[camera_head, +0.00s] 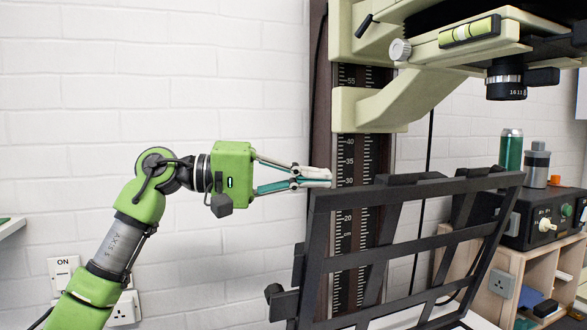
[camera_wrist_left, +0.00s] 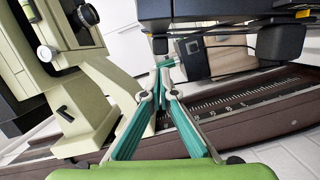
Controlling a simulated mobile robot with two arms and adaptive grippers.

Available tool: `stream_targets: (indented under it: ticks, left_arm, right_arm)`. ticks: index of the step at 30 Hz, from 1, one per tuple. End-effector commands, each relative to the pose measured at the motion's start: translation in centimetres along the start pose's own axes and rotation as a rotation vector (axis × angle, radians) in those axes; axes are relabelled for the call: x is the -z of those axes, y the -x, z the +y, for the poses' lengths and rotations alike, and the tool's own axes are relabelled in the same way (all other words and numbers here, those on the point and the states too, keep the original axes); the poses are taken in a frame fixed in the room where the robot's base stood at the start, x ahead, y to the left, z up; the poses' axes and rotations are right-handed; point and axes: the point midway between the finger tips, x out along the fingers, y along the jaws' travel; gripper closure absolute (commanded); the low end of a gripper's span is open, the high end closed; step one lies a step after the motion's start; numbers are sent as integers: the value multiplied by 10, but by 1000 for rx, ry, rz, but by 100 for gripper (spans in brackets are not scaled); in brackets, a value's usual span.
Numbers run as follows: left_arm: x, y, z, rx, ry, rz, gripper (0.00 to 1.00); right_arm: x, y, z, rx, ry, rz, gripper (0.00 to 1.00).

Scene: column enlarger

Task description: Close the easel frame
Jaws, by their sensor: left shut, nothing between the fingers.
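The easel frame (camera_head: 408,263) is a black frame with crossbars, raised and steeply tilted in the head view. My left gripper (camera_head: 328,178) is shut and empty. Its fingertips are near the frame's upper left corner, in front of the scaled column; I cannot tell whether they touch the frame. In the left wrist view the same gripper (camera_wrist_left: 165,66) has its fingertips together, with dark parts, probably of the frame (camera_wrist_left: 215,18), just beyond and above. The easel's base is mostly hidden below the picture. My right gripper is not in view.
The enlarger column (camera_head: 358,155) with its scale stands behind the frame. The cream enlarger head and lens (camera_head: 506,82) overhang at upper right. A black control box (camera_head: 545,218), a green can (camera_head: 511,150) and a wooden shelf (camera_head: 540,268) are at right.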

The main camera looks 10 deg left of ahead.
Motion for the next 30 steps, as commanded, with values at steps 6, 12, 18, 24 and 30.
stream_targets:
  ticks: [6,12,18,24,30]
  left_arm:
    - [-9,-37,1,1,0,-2,100]
    - [-30,-41,1,0,1,-1,100]
    - [-38,-43,0,-1,2,0,100]
    - [-39,-43,0,-1,3,0,100]
    - [-40,-44,-1,0,-2,-1,100]
  right_arm:
    - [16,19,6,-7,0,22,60]
    - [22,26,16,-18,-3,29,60]
    - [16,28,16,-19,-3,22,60]
    - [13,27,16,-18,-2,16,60]
    - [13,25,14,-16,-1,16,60]
